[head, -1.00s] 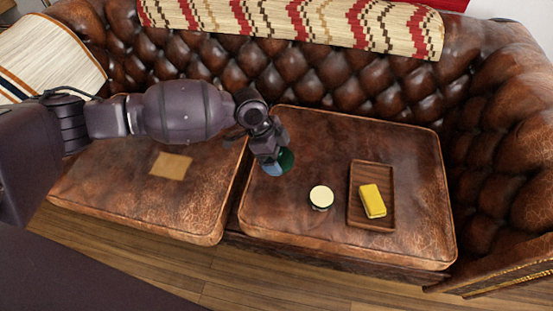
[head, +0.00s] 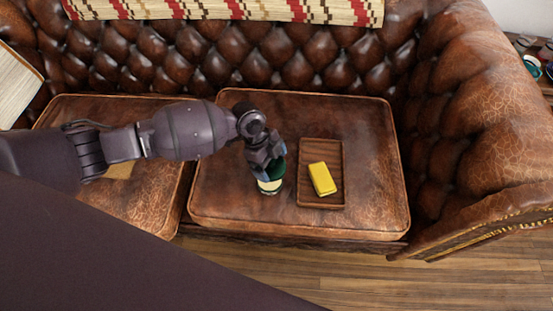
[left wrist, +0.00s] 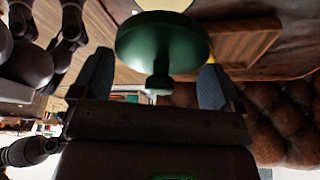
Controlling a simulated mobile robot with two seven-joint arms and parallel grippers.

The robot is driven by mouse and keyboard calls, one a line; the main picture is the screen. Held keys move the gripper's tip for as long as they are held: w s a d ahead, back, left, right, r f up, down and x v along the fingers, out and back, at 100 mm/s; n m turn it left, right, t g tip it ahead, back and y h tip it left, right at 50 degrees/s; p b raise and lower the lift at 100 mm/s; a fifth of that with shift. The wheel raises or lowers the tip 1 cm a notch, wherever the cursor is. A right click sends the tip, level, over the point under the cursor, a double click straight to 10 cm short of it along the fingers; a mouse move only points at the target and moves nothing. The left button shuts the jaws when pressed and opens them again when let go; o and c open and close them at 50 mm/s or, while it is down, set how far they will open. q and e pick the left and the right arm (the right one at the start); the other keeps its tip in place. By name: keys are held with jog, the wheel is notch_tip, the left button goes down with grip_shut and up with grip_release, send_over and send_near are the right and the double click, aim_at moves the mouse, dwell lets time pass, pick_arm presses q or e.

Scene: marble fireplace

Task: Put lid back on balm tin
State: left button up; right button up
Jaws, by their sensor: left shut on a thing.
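My left gripper (head: 265,168) is shut on the dark green lid (head: 277,172), a round disc with a small knob. In the left wrist view the lid (left wrist: 165,42) shows its knob between the two blue-grey fingers. The balm tin (head: 270,187), round with a cream top, stands on the right seat cushion just below the lid. Gripper and lid hide part of it in the head view. A cream edge of the tin (left wrist: 168,4) shows past the lid in the left wrist view. I cannot tell whether lid and tin touch. My right gripper cannot be made out.
A wooden tray (head: 321,202) with a yellow block (head: 322,179) lies just right of the tin on the seat cushion (head: 375,170). The tufted sofa back (head: 200,50) rises behind. The sofa arm (head: 465,130) stands at the right. The cushion's right part is clear.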

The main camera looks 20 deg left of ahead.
aim_at(269, 170)
pick_arm(q)
jog(key=shift+a+m, duration=0.1)
jog(key=shift+m, duration=0.2)
jog(key=shift+s+a+f+m, duration=0.1)
jog(key=shift+s+a+m, duration=0.1)
jog(key=shift+m, duration=0.1)
jog(key=shift+f, duration=0.5)
jog(key=shift+s+f+b, duration=0.1)
jog(key=shift+f+b, duration=0.4)
jog(key=shift+f, duration=0.1)
jog(key=shift+f+b, duration=0.35)
jog(key=shift+f, duration=0.35)
jog(key=shift+f+b, duration=0.3)
jog(key=shift+f, duration=0.4)
jog(key=shift+f+b, duration=0.35)
jog(key=shift+f, duration=0.35)
pick_arm(e)
jog(key=shift+w+a+f+n, duration=0.2)
jog(key=shift+w+a+n, duration=0.15)
jog(key=shift+a+n, duration=0.1)
pick_arm(q)
jog(key=shift+f, duration=0.15)
pick_arm(e)
jog(key=shift+s+f, duration=0.1)
jog(key=shift+f, duration=0.15)
